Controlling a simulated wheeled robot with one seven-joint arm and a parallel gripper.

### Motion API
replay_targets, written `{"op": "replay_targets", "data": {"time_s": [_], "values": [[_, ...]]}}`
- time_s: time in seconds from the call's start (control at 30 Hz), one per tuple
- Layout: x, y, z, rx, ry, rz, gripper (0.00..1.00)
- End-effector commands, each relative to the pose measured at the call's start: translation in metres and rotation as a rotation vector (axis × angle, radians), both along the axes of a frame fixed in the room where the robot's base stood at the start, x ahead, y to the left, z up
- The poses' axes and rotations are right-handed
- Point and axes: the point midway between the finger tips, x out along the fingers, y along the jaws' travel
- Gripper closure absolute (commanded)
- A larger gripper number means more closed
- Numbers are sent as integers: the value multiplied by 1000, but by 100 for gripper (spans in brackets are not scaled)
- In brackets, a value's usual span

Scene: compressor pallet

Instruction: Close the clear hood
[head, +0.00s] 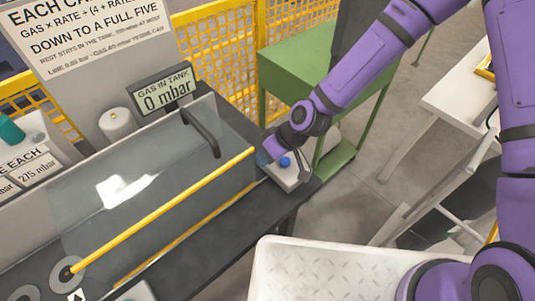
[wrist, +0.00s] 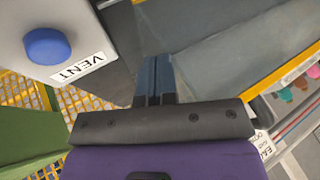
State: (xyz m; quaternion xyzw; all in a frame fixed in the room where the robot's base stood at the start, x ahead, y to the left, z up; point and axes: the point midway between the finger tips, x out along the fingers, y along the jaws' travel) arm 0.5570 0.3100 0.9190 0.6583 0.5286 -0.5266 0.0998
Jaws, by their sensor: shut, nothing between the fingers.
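The clear hood (head: 150,185) lies over the dark bench in the head view, with a yellow bar (head: 165,210) along its front edge. The bar appears above a second yellow strip (head: 190,235) on the bench, with clear panel between them. How far the hood stands open is hard to tell. A black curved handle or arm (head: 203,133) is at its far right end. My gripper (head: 262,158) is at the hood's right end, beside the vent box. In the wrist view its fingers (wrist: 158,78) are together and empty, near a grey panel edge; contact cannot be told.
A white box (wrist: 85,20) marked VENT carries a blue button (wrist: 45,46), close beside my gripper. A "0 mbar" display (head: 165,92) stands behind the hood. A green stand (head: 300,65) and yellow mesh fence (head: 222,50) are behind. A white tray (head: 335,270) is in front.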

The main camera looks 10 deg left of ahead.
Motion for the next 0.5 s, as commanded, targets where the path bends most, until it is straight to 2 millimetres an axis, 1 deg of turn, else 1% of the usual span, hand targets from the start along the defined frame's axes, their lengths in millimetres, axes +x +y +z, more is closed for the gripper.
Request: {"op": "replay_targets", "data": {"time_s": [0.3,0.43,0.5], "values": [[-1,1,0,0,-1,1,100],[-8,7,0,1,-1,3,100],[-16,13,0,0,-1,6,100]]}}
